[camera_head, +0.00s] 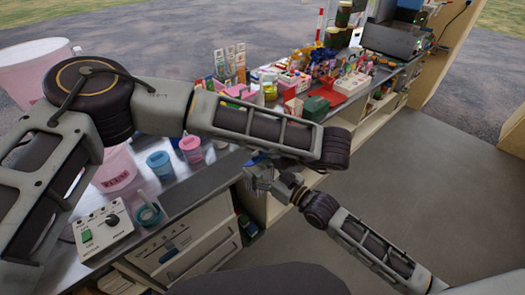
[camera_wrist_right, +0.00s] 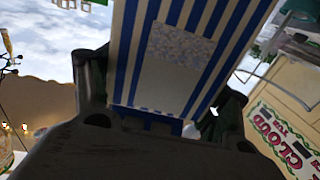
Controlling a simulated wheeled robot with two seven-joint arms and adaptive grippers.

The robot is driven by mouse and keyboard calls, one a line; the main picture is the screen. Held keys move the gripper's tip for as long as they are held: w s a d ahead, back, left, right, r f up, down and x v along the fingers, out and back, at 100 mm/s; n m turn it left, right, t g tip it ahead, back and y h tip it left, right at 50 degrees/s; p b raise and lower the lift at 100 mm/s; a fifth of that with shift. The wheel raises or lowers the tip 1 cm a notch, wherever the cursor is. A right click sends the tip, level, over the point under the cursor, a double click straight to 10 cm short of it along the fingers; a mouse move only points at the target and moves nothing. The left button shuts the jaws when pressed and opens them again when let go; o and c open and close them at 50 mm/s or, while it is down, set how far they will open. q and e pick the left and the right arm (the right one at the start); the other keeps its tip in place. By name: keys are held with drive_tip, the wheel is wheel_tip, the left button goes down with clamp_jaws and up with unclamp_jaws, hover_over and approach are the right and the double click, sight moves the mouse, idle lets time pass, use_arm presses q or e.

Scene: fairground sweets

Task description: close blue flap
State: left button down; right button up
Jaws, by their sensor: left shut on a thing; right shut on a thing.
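A blue-and-white striped packet (camera_wrist_right: 180,50) fills the upper middle of the right wrist view, with a pale panel on its face. Its lower edge shows a blue strip, which may be the blue flap (camera_wrist_right: 150,123). My right gripper (camera_wrist_right: 160,85) has dark fingers on both sides of the packet and is shut on it. In the head view my right gripper (camera_head: 272,184) is just below my left arm. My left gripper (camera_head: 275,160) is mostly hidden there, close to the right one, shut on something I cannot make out. A small blue patch (camera_head: 257,158) shows beside them.
The metal counter (camera_head: 190,190) holds a blue cup (camera_head: 160,164), a pink cup (camera_head: 191,148) and a control box (camera_head: 103,229). Colourful goods and a red tray (camera_head: 347,84) crowd its far end. The floor (camera_head: 420,170) at right is clear.

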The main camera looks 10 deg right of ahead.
use_arm(q)
drive_tip(key=shift+s+d+f+t+y, duration=0.3)
drive_tip(key=shift+f+t+y, duration=0.1)
drive_tip(key=shift+t+y, duration=0.15)
idle(0.4)
drive_tip(key=c, duration=1.5)
unclamp_jaws()
drive_tip(key=shift+s, duration=0.1)
drive_tip(key=shift+v, duration=3.7)
drive_tip(key=shift+o, duration=0.4)
